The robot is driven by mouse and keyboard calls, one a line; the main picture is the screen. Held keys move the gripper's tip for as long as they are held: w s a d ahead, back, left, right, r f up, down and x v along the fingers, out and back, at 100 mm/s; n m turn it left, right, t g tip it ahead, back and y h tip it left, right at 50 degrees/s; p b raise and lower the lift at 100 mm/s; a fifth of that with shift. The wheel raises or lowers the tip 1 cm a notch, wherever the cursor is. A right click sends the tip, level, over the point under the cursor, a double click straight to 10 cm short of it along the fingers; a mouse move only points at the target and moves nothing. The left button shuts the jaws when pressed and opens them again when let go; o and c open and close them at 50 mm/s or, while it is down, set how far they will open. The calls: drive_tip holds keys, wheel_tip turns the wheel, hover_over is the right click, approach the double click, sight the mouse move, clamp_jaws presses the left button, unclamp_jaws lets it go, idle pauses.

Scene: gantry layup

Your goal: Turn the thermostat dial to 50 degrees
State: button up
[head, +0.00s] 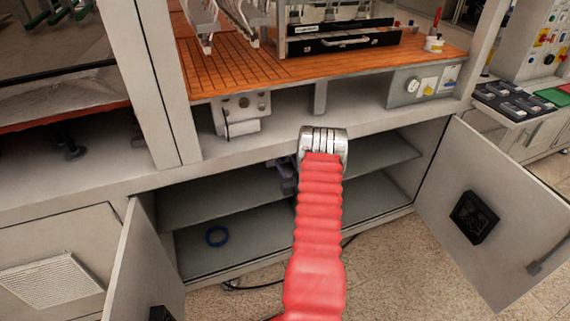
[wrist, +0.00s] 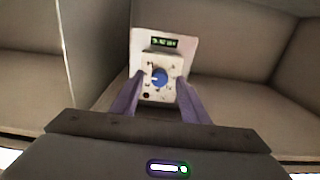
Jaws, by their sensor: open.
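The thermostat is a pale panel (wrist: 181,44) with a small dark display (wrist: 165,43) showing green characters too blurred to read. Its round blue dial (wrist: 159,78) has a light mark, and small marks surround it. My gripper (wrist: 160,82) is open, with one purple finger on each side of the dial in the wrist view. I see no finger touching the dial; the depth between them is hard to judge. In the head view, a purple part of my gripper (head: 287,176) shows inside the open cabinet, mostly behind my red arm. The thermostat cannot be made out there.
The cabinet has a middle shelf (head: 225,196) and doors open at left and right (head: 490,215). Above stands an orange worktop (head: 235,72) with equipment. Grey walls surround the thermostat in the wrist view.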

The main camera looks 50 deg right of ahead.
drive_tip(key=shift+w+d, duration=0.25)
drive_tip(key=shift+w, duration=0.2)
drive_tip(key=shift+c, duration=0.6)
clamp_jaws()
